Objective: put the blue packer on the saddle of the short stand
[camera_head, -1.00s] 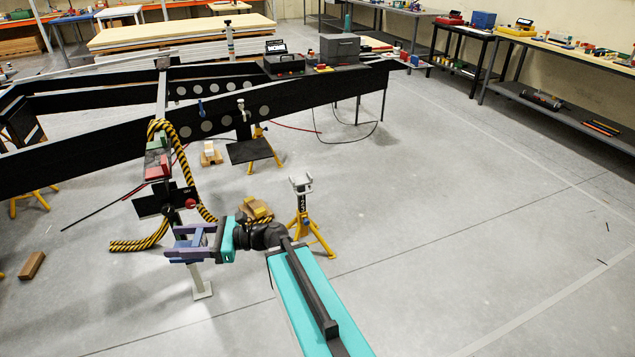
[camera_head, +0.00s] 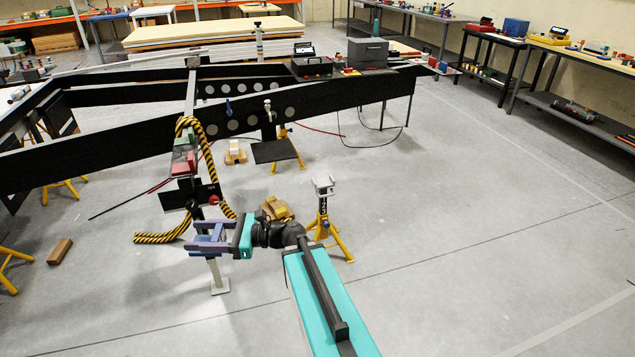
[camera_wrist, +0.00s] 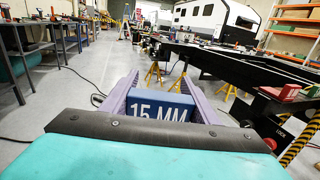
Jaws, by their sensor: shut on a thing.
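My gripper (camera_head: 198,240) has lilac fingers and is shut on a blue packer (camera_wrist: 162,106) marked "15 MM" in the wrist view. In the head view the blue packer (camera_head: 212,246) shows partly between the fingers, held above the floor. A yellow stand (camera_head: 323,222) with a pale grey forked saddle (camera_head: 323,184) and a dark numbered post stands upright on the floor, to the right of my gripper. Its saddle looks empty. I cannot tell from its label whether it is the short stand. Other yellow stands are partly hidden by the chassis.
The black chassis (camera_head: 320,103) spans the left and back. A black-and-yellow rope (camera_head: 163,238) hangs at its coupling. A pale post (camera_head: 217,278) stands just below my gripper. Wooden blocks (camera_head: 275,208) lie between my gripper and the stand. The floor to the right is clear.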

